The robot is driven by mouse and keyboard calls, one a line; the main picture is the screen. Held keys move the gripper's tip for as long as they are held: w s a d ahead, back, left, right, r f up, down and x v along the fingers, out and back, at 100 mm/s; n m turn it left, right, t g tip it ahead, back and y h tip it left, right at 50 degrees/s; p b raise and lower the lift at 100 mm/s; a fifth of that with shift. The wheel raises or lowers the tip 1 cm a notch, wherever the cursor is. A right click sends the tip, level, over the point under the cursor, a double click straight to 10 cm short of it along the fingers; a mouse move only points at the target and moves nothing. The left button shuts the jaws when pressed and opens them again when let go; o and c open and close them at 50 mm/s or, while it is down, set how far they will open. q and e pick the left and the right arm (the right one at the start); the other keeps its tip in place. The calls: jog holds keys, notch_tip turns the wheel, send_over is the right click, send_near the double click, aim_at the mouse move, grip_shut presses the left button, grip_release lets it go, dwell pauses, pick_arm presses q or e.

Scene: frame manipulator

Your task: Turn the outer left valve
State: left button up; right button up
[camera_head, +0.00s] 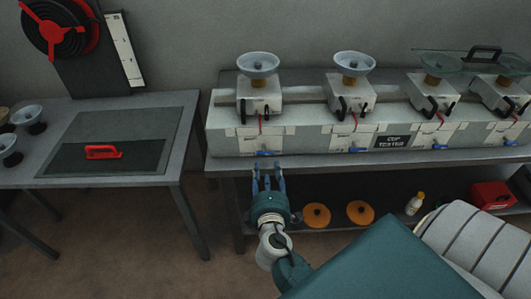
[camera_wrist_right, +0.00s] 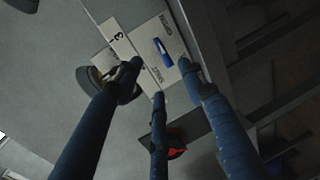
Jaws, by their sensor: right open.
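The outer left valve (camera_head: 268,153) is a small blue handle low on the front of the white tester box (camera_head: 222,142). In the right wrist view the blue valve handle (camera_wrist_right: 163,52) lies on a white label plate, just beyond the fingertips. My right gripper (camera_head: 268,168) is open and empty, just below and in front of the valve, fingers pointing at the box. In the right wrist view the gripper's fingers (camera_wrist_right: 160,85) are spread, with the handle seen between two tips. I cannot tell whether any finger touches the box. My left gripper is not in view.
More blue valves (camera_head: 357,150) line the box to the right, with bowls (camera_head: 354,64) above. A side table (camera_head: 180,150) with a red handle (camera_head: 103,152) stands left. The lower shelf holds orange discs (camera_head: 316,215), a bottle (camera_head: 415,204) and a red box (camera_head: 491,195).

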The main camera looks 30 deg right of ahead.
aim_at(265, 153)
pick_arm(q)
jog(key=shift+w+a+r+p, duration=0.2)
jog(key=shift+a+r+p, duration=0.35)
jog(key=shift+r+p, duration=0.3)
pick_arm(e)
jog(key=x, duration=0.9)
jog(key=shift+w+a+f, duration=0.1)
jog(key=shift+w+f, duration=0.05)
jog(key=shift+w, duration=0.15)
jog(key=shift+c, duration=0.5)
grip_shut()
